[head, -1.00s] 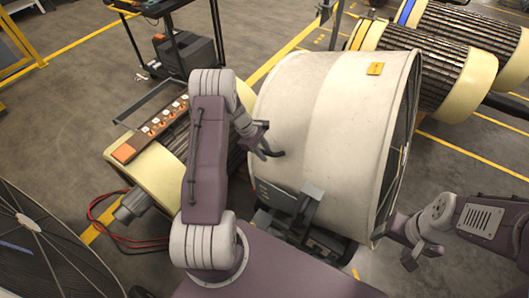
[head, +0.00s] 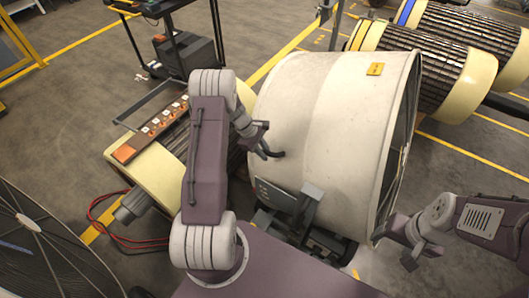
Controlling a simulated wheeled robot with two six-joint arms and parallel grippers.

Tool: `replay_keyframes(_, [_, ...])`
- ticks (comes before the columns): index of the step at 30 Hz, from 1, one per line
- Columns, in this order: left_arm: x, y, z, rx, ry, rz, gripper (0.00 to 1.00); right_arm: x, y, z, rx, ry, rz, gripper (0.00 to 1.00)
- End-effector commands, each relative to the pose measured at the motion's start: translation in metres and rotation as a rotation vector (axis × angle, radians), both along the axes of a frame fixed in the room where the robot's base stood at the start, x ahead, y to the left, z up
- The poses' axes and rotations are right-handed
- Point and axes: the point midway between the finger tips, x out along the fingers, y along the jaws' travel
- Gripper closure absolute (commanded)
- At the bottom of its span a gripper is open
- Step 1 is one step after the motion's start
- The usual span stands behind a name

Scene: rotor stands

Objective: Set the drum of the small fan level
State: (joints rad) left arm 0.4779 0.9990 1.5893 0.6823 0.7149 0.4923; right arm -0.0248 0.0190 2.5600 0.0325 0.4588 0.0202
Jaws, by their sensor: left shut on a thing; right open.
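The small fan's drum (head: 335,120) is a wide cream cylinder with a yellow label, in the middle of the head view. Its open grilled end faces right and it looks somewhat tilted. It sits on a dark stand (head: 305,222) with a grey box on its side. My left gripper (head: 266,150) is at the drum's left side, shut on a short dark curved handle (head: 274,154). My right gripper (head: 410,258) is open and empty, low at the right, beside the drum's lower right rim; whether it touches the rim is unclear.
A cream rotor with a switch panel (head: 150,130) stands left, behind my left arm, with red cables (head: 105,215) on the floor. A large dark fan (head: 45,240) fills the lower left. A black cart (head: 180,50) stands behind. More ribbed rotors (head: 450,60) lie at the back right.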

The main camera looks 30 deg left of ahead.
Motion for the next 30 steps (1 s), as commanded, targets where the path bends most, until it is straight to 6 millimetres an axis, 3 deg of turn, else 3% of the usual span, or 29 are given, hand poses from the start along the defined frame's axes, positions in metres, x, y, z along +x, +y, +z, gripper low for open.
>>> replay_keyframes(24, [0.000, -0.001, 0.001, 0.001, 0.001, 0.000, 1.00, 0.000, 0.000, 0.001, 0.000, 0.000, 0.000, 0.32])
replay_keyframes(26, [0.000, -0.005, 0.008, 0.014, 0.000, -0.003, 1.00, 0.000, 0.000, 0.008, 0.000, 0.000, 0.000, 0.32])
replay_keyframes(30, [-0.002, -0.029, 0.039, 0.105, -0.004, -0.010, 1.00, 0.000, 0.000, 0.043, 0.000, 0.000, 0.000, 0.32])
